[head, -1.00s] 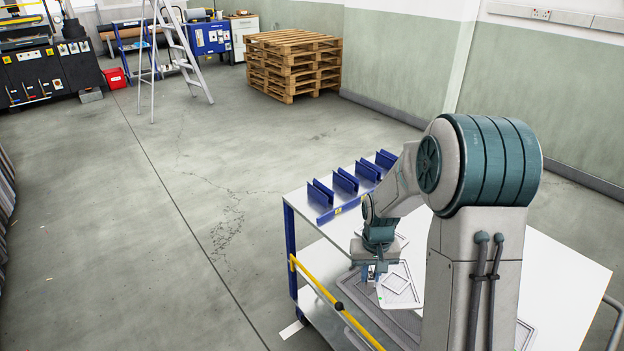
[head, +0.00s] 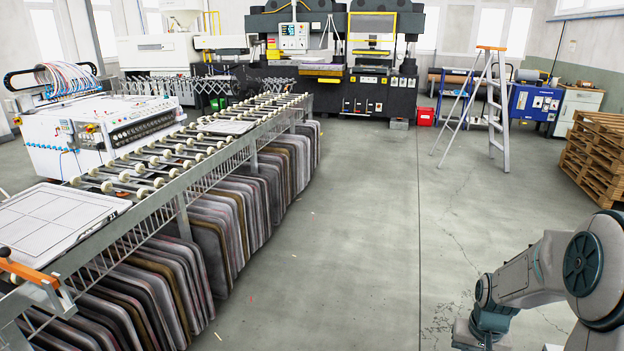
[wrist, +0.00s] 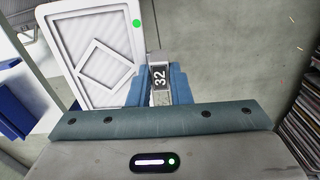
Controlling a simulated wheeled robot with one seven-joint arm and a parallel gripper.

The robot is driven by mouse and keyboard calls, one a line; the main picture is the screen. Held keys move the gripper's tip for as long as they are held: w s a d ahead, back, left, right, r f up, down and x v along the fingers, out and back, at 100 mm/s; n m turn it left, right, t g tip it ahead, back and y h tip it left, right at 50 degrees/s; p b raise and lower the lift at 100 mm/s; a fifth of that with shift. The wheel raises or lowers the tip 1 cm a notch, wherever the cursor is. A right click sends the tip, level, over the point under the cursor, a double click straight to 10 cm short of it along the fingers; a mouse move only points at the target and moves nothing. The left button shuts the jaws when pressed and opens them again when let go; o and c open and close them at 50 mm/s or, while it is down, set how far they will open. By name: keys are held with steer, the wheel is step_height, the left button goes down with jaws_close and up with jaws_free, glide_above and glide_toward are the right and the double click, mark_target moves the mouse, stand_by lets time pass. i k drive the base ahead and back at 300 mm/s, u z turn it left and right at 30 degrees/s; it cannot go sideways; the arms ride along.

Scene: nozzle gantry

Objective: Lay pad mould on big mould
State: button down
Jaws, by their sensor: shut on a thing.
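The pad mould is a pale, flat, ribbed tray with a raised diamond frame and a green dot near one corner. It sticks out beyond the fingers over the floor. In the head view my wrist is at the bottom right, and the fingertips and pad mould are out of frame. A large flat mould (head: 50,222) with a panelled face, likely the big mould, lies on the roller conveyor at the left.
The roller conveyor (head: 180,160) runs back from the lower left, with another flat plate (head: 228,127) farther along. Several mould plates (head: 215,235) stand under it. An orange handle (head: 28,272) is at its near end. The floor (head: 350,250) between is clear. A ladder (head: 495,105) stands behind.

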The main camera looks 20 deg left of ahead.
mark_target(38, 217)
steer(key=u, duration=0.6)
steer(key=i, duration=1.35)
steer(key=u, duration=1.3)
steer(key=i, duration=1.2)
steer(key=u, duration=0.8)
